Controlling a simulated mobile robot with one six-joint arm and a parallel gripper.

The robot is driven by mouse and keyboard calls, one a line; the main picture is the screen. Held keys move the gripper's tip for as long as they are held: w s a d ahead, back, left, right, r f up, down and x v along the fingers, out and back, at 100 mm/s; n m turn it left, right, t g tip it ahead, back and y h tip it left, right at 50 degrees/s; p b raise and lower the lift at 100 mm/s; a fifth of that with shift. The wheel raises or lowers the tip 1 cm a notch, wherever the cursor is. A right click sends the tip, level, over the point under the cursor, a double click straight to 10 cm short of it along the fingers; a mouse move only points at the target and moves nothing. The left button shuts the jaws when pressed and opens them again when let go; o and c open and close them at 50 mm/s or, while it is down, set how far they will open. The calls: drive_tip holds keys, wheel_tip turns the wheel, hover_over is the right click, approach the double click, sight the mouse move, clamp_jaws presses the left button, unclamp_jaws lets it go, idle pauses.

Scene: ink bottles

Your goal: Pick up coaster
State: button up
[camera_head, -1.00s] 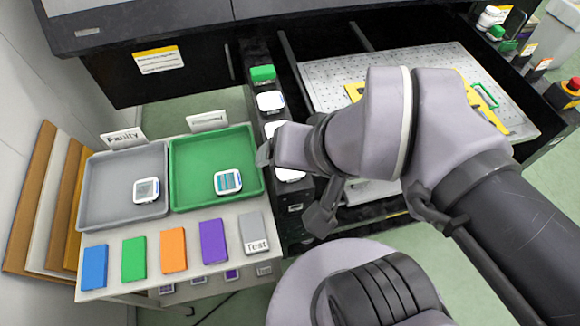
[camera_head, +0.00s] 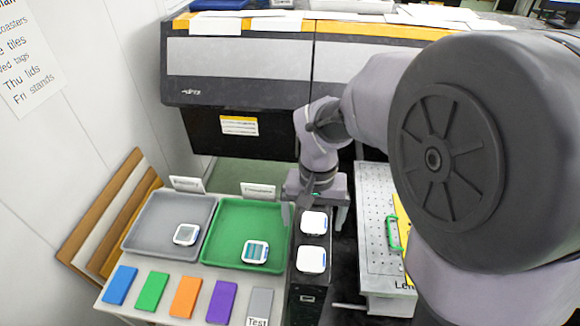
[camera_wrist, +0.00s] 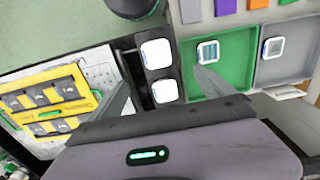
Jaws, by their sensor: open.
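Flat white rounded squares that look like coasters lie in a row on a narrow black stand. In the head view one (camera_head: 314,222) is just in front of my gripper (camera_head: 312,204) and another (camera_head: 311,260) is nearer. The wrist view shows two, one (camera_wrist: 157,53) farther out and one (camera_wrist: 166,91) between the spread fingers of my gripper (camera_wrist: 162,82). My gripper is open and empty, above the stand; its height over the squares is unclear. Patterned white squares lie in the grey tray (camera_head: 139,247), one (camera_head: 187,234), and in the green tray (camera_head: 222,213), one (camera_head: 255,251).
Blue (camera_head: 119,284), green, orange, purple and grey "Test" blocks line the table's front. A perforated metal bed (camera_head: 373,200) with a yellow frame lies right of the stand. A large printer (camera_head: 240,70) stands behind. The far end of the stand is hidden by my arm.

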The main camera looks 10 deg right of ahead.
drive_tip(key=b, duration=0.4)
hover_over(311, 259)
drive_tip(key=f, duration=1)
drive_tip(key=shift+w+a+f, duration=0.1)
drive_tip(key=shift+w+a, duration=0.15)
drive_tip(key=shift+w, duration=0.05)
drive_tip(key=f+b, duration=0.1)
drive_tip(key=f, duration=0.1)
drive_tip(key=f+b, duration=0.1)
drive_tip(key=f, duration=0.3)
drive_tip(key=shift+s+d+b, duration=0.3)
drive_tip(key=shift+b, duration=0.1)
drive_tip(key=shift+r, duration=0.1)
drive_tip(key=shift+c, duration=0.8)
drive_tip(key=c, duration=1.5)
